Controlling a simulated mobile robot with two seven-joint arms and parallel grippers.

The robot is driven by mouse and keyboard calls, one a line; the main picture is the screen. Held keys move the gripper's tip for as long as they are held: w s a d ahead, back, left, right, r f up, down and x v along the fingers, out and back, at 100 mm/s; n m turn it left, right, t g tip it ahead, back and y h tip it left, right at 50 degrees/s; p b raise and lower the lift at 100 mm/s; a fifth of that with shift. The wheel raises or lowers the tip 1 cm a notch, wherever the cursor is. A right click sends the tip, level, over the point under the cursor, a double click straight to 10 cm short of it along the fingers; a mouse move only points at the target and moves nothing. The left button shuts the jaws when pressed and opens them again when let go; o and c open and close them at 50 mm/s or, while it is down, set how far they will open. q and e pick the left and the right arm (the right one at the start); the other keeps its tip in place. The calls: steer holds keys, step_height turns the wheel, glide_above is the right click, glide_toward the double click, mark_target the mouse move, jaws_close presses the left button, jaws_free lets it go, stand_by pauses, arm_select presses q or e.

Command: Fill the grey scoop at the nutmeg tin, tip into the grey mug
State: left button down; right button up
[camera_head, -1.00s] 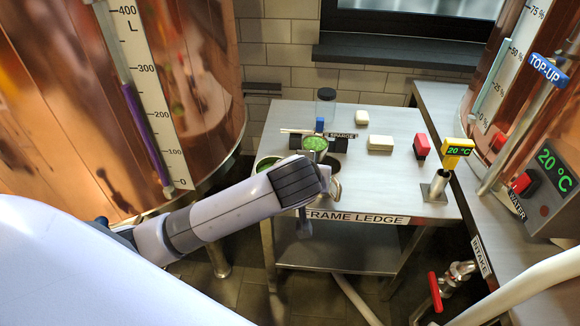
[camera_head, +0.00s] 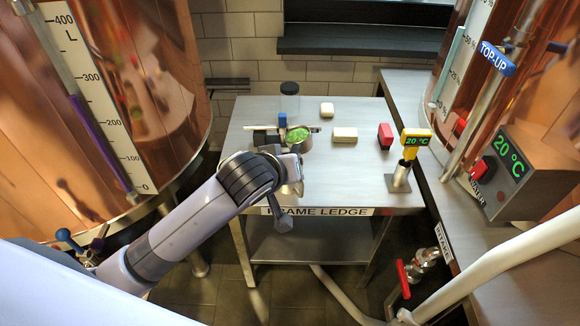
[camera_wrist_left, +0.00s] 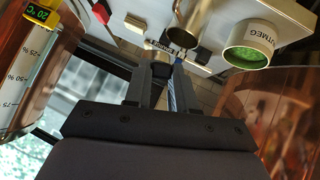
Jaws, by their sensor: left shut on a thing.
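My left gripper (camera_head: 291,170) reaches over the table from the left. In the left wrist view its fingers (camera_wrist_left: 163,78) are closed on a narrow grey handle, the handle of the grey scoop. The scoop's bowl (camera_head: 298,136) holds green powder and looks level in the head view. The nutmeg tin (camera_wrist_left: 250,46) shows its label and green contents in the left wrist view. In the head view my gripper and arm hide it. The grey mug (camera_wrist_left: 191,20) stands beside the tin, dark inside, and is mostly hidden in the head view. My right gripper is out of view.
A dark-lidded jar (camera_head: 290,103) stands behind the scoop. Copper vessels flank the table.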

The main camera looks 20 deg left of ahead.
arm_select(q)
steer(key=a+f+n+t+h+b, duration=0.1)
steer(key=f+n+t+h+b, duration=0.1)
steer(key=b, duration=0.5)
steer(key=a+f+n+t+h+b, duration=0.2)
steer(key=f+n+t+h+b, duration=0.1)
steer(key=n+b, duration=0.4)
steer(key=s+a+f+n+t+h+b, duration=0.1)
steer(key=n+t+h+b, duration=0.3)
steer(key=b, duration=0.5)
steer(key=shift+a+f+n+t, duration=0.55)
steer(key=shift+f+n+t, duration=0.05)
steer(key=shift+f, duration=0.2)
stand_by(1.4)
